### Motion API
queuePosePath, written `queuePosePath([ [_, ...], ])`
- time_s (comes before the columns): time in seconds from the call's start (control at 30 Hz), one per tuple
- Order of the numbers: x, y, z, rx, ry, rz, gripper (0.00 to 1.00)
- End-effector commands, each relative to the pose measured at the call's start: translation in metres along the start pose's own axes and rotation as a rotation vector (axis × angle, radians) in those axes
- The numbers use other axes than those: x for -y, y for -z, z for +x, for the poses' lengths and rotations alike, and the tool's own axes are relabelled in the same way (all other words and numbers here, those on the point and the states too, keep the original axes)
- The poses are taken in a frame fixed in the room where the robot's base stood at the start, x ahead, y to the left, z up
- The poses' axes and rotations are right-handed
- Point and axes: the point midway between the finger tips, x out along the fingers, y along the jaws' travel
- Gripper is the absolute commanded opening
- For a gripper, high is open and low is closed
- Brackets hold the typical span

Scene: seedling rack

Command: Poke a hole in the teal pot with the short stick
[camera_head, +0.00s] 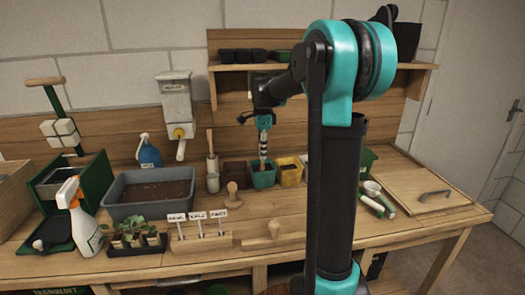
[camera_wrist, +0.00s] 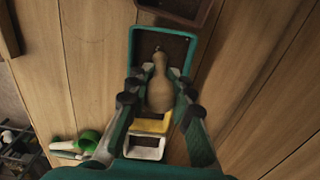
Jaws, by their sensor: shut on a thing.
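The teal pot (camera_head: 263,180) stands in a row of pots on the bench, with dark soil inside. In the wrist view its teal rim (camera_wrist: 132,45) shows ahead of the fingers. My gripper (camera_head: 263,160) is directly above this pot, pointing down. In the wrist view my gripper (camera_wrist: 158,88) is shut on a pale wooden stick (camera_wrist: 159,92) with a rounded body and narrow tip. The tip lies over the pot's soil. I cannot tell whether it touches or enters the soil.
A brown pot (camera_head: 235,172) stands left of the teal pot and a yellow pot (camera_head: 290,176) right. A shelf (camera_head: 225,68) hangs behind. The right-hand board (camera_head: 430,185) is mostly clear.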

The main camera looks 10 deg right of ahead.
Motion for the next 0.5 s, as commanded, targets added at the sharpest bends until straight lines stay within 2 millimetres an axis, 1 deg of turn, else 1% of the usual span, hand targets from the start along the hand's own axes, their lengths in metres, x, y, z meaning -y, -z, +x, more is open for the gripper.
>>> queuePosePath([
  [0.5,-0.0001,0.0000,0.0069,0.000,0.000,0.000,0.00],
])
